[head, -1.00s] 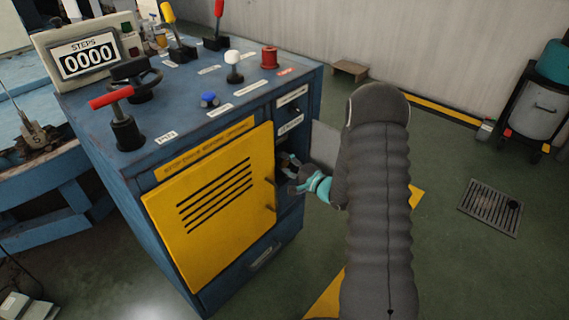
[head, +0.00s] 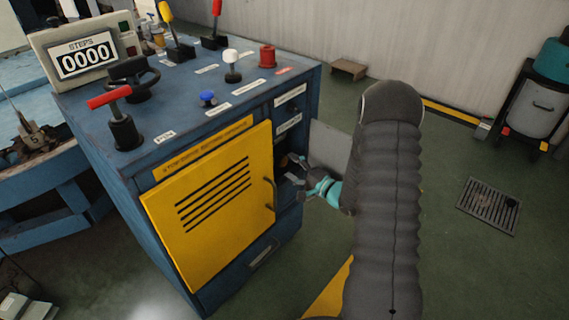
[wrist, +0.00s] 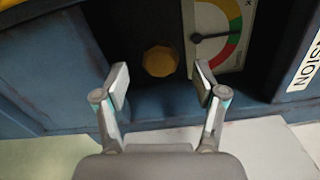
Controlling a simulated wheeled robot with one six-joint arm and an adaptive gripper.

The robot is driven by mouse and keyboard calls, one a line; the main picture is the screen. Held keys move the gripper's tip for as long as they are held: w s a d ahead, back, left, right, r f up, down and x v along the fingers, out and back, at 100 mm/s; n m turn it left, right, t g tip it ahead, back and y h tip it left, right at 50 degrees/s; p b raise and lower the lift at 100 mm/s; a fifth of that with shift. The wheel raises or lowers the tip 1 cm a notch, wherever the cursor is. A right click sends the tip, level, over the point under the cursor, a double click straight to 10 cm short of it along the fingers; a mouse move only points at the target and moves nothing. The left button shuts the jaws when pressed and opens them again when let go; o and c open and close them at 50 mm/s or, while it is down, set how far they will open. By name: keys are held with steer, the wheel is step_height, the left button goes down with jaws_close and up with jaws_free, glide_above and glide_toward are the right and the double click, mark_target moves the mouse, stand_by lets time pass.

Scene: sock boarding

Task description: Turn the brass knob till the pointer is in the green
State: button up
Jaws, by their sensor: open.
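The brass knob (wrist: 160,61) is a faceted golden knob in a dark recess of the blue cabinet, seen in the wrist view. Right of it is a pale gauge (wrist: 208,18) with green, yellow and red bands. In the head view my gripper (head: 298,178) is at the recess opening, right of the yellow door.
The yellow door (head: 215,205) with a handle is left of the recess. A grey panel (head: 330,145) stands out behind my gripper. Levers, knobs and a STEPS counter (head: 85,58) reading 0000 are on the cabinet top. Floor to the right is clear around a drain grate (head: 489,205).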

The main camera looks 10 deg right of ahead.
steer(key=v, duration=0.8)
stand_by(0.4)
